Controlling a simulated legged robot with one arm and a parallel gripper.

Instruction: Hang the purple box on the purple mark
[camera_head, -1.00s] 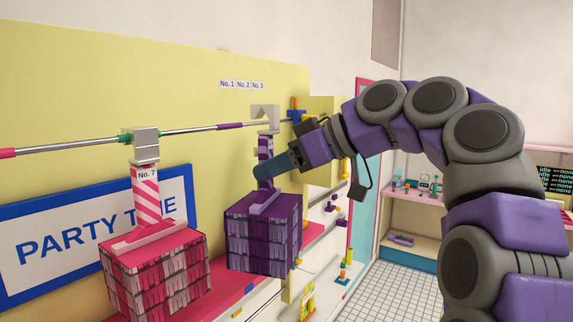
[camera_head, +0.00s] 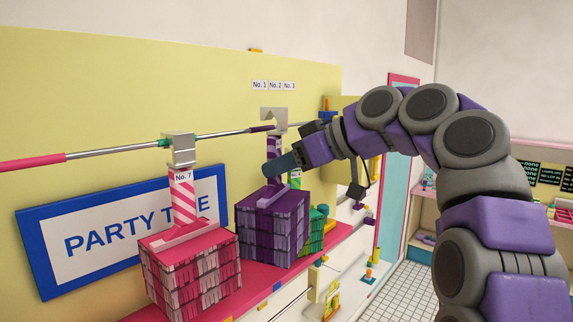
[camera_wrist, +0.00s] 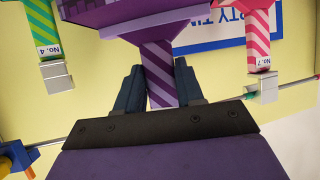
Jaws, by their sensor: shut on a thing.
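The purple box (camera_head: 273,228) has fringed sides and a purple striped handle (camera_head: 274,153) with a grey hook (camera_head: 273,115) on top. My gripper (camera_head: 282,164) is shut on the handle, which shows between its dark fingers in the wrist view (camera_wrist: 160,80). The box hangs upright below the gripper. The purple mark (camera_head: 261,128) is a band on the horizontal rod. In the head view the hook overlaps the mark's right end. I cannot tell whether the hook touches the rod. In the wrist view the hook is hidden.
A pink box (camera_head: 190,272) labelled No. 7 hangs on the rod to the left, fairly close to the purple box. A green box (camera_head: 312,232) is partly hidden behind the purple box. A PARTY TIME sign (camera_head: 110,230) and a pink shelf (camera_head: 335,237) are along the yellow wall.

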